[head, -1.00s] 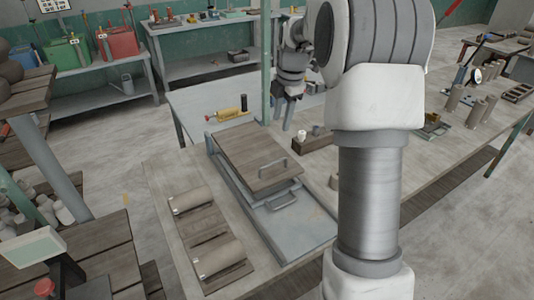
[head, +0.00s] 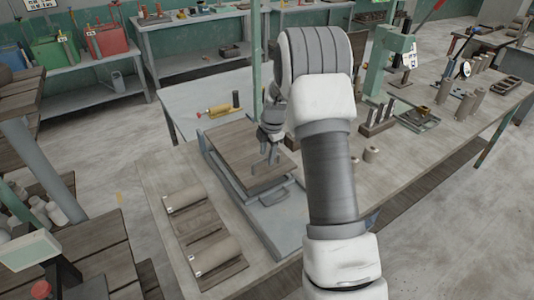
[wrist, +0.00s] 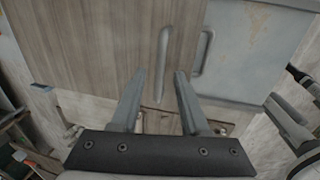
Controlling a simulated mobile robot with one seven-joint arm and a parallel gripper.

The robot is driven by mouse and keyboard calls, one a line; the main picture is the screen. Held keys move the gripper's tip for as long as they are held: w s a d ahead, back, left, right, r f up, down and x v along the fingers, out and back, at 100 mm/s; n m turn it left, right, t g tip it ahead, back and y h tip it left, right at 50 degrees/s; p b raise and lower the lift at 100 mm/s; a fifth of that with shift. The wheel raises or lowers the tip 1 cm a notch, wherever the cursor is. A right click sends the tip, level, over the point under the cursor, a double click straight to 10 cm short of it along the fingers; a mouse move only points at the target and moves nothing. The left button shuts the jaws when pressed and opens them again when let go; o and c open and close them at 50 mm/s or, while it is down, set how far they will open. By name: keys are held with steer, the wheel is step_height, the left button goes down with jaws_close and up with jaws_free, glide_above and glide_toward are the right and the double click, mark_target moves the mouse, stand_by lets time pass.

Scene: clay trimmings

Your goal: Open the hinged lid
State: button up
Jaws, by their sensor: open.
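The hinged lid (head: 222,150) is a flat wooden panel lying closed on a grey metal box (head: 285,220) on the bench. In the wrist view the wooden lid (wrist: 105,45) fills the left, with its upright grey bar handle (wrist: 164,50). A second grey handle (wrist: 203,52) is on the grey metal part (wrist: 250,45) to its right; the head view also shows this lower handle (head: 274,193). My gripper (wrist: 160,76) is open, its fingertips on either side of the lid handle in the picture. Contact cannot be told. In the head view my gripper (head: 267,160) is over the lid's handle end.
A yellow tool (head: 222,110) is on the pale table behind. A green post (head: 257,65) rises behind the lid.

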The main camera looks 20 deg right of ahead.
steer(key=shift+f, duration=0.15)
jaws_close()
stand_by(1.4)
